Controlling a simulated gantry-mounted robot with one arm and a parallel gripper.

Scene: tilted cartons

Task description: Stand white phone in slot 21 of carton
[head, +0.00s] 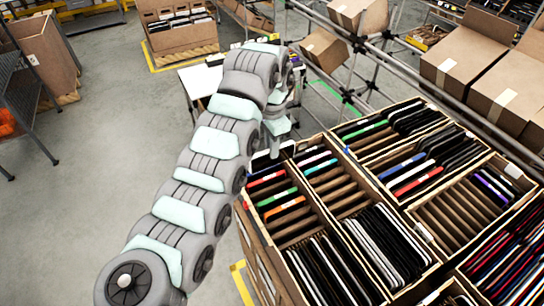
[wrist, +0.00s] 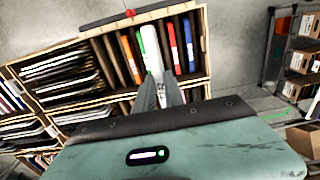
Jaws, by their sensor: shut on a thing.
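My gripper (wrist: 160,92) is shut on the white phone (wrist: 153,52), which stands out between its fingertips in the wrist view. Behind the phone is a carton (wrist: 207,58) with upright slots, and the phone overlaps the row between a green-edged and a red-edged item. I cannot tell whether its far end is inside a slot or above it. In the head view my gripper (head: 277,128) is at the far left corner of the carton (head: 322,140), and the phone is mostly hidden there. Slot numbers are not readable.
Neighbouring compartments hold dark items (head: 375,240) and colored ones. A pipe rack with boxes (head: 470,50) stands behind. Open floor (head: 90,180) lies left of my arm.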

